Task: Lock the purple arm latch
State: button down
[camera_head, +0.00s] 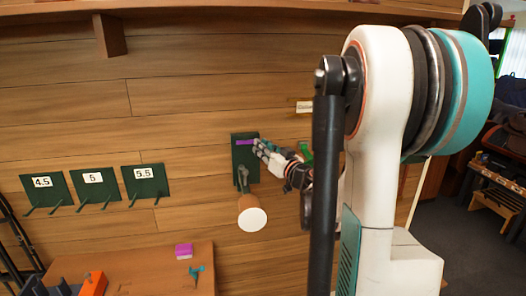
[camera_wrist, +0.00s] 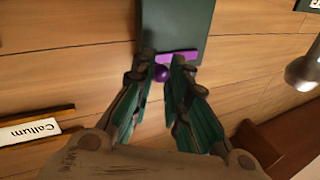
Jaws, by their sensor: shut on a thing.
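The purple arm latch (camera_head: 246,142) is a short purple bar near the top of a dark green wall plate (camera_head: 243,178). In the wrist view the latch bar (camera_wrist: 180,56) lies across one end of the plate (camera_wrist: 178,22), with a round purple knob (camera_wrist: 161,73). My gripper (camera_wrist: 165,68) has its fingertips on both sides of the knob and is shut on it. In the head view my gripper (camera_head: 260,150) reaches the latch from the right, and its fingers partly cover the bar's right end.
A pale-ended cylinder (camera_head: 252,219) sticks out below the plate. Three labelled green hook plates (camera_head: 93,178) hang to the left. A wooden table (camera_head: 140,270) stands low at left with small coloured items. A "Callum" sign (camera_wrist: 30,130) is on the wall.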

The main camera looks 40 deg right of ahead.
jog(key=shift+f, duration=0.15)
jog(key=c, duration=1.5)
grip_release()
jog(key=shift+c, duration=0.2)
jog(key=s+a, duration=0.2)
jog(key=s, duration=1)
jog(key=shift+f, duration=0.4)
jog(key=shift+w, duration=0.1)
